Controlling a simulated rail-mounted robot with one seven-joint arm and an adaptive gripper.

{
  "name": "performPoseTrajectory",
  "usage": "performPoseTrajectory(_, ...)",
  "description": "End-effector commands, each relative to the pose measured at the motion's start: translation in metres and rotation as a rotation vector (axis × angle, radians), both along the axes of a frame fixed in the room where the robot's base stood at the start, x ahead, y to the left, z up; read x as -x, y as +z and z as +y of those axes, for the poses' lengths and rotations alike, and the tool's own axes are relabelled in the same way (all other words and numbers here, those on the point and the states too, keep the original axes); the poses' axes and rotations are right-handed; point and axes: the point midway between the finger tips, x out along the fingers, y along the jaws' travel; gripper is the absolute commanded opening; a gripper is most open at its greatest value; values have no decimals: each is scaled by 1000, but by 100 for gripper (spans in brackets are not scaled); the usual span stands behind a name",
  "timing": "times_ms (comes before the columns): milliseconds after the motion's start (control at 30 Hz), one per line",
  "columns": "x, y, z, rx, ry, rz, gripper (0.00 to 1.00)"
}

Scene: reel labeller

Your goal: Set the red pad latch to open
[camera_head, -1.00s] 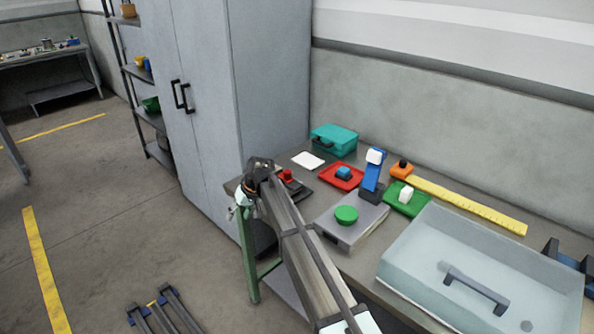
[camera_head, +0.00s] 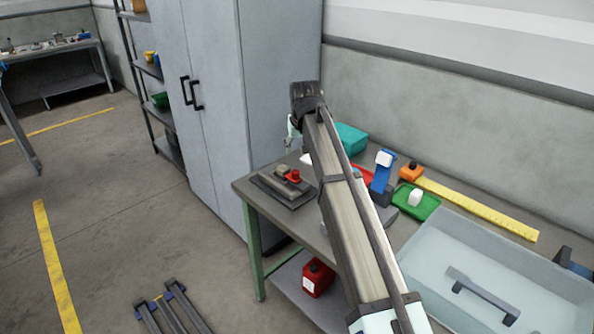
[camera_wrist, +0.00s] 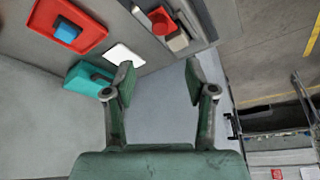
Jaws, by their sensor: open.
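The latch with a red pad (camera_head: 293,176) sits on a dark base plate (camera_head: 274,194) at the left end of the bench. A tan-grey bar lies beside the pad. In the wrist view the red pad (camera_wrist: 158,17) is at the top, with the pale block (camera_wrist: 178,41) next to it. Whether the latch is open or closed I cannot tell. My gripper (camera_wrist: 160,82) is open and empty, its two green fingers apart. It hangs above and beyond the latch, touching nothing. In the head view my arm mostly hides the gripper.
A teal case (camera_head: 351,138), a white card (camera_wrist: 124,55) and a red tray (camera_wrist: 67,30) with a blue block lie near the latch. A blue upright device (camera_head: 381,175), a green tray (camera_head: 416,202) and a clear bin (camera_head: 480,255) stand farther right. A cabinet (camera_head: 215,120) is behind.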

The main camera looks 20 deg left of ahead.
Motion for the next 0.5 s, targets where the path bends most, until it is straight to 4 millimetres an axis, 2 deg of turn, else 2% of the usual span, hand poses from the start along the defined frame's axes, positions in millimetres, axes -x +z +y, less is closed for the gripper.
performPoseTrajectory(500,-34,-93,21,1,1,2,56)
